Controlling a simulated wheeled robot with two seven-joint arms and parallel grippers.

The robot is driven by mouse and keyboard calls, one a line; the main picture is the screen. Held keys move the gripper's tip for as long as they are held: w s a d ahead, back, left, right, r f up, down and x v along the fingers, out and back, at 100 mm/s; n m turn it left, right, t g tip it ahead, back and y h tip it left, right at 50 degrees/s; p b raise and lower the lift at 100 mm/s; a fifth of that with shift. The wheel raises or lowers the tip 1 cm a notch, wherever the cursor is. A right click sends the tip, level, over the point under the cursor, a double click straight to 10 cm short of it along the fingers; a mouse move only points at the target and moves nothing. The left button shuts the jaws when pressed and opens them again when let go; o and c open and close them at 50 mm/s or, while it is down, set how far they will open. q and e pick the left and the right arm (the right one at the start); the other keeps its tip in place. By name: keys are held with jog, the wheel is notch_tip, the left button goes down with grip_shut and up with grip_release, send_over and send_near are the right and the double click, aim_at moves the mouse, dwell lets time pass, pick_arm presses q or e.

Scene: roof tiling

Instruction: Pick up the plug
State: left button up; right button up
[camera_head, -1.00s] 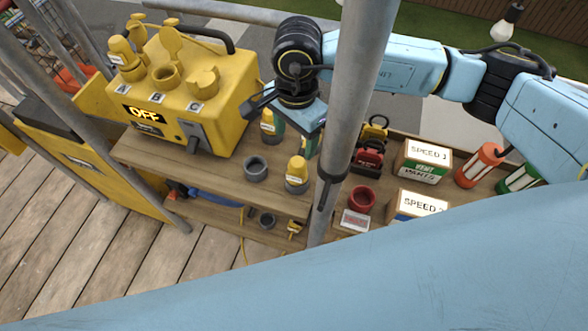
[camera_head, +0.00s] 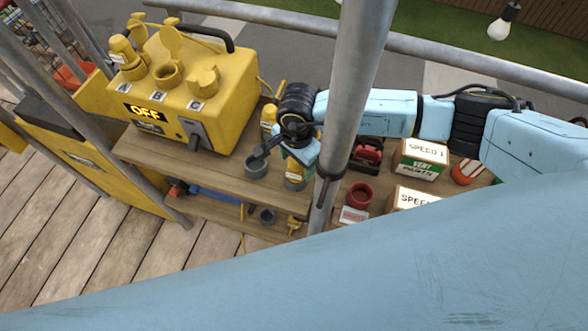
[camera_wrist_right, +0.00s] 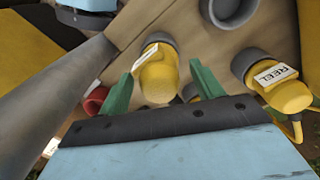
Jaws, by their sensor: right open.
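A yellow plug (camera_head: 295,172) with a pale label stands in a grey ring on the shelf, partly hidden by my right gripper (camera_head: 288,160). In the right wrist view, a yellow plug (camera_wrist_right: 156,78) lies between the green fingers of my right gripper (camera_wrist_right: 160,72), with clear gaps on both sides. The right gripper is open and holds nothing. A second yellow plug (camera_head: 268,118) stands farther back; a plug labelled REEL (camera_wrist_right: 285,92) shows at the right of the wrist view. My left gripper is not in view.
A yellow box reading OFF (camera_head: 190,95) stands left on the shelf. An empty grey cup (camera_head: 256,166) is beside the gripper. A vertical pole (camera_head: 345,110) stands close to its right. A red cup (camera_head: 359,194) and SPEED 1 box (camera_head: 420,158) are farther right.

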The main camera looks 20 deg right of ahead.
jog(key=shift+f, duration=0.35)
jog(key=shift+c, duration=0.5)
jog(key=c, duration=1.1)
notch_tip(320, 180, up, 9)
jog(key=shift+r+b, duration=0.1)
jog(key=shift+b, duration=0.25)
jog(key=shift+d+r, duration=0.1)
jog(key=shift+r, duration=0.3)
jog(key=shift+d, duration=0.1)
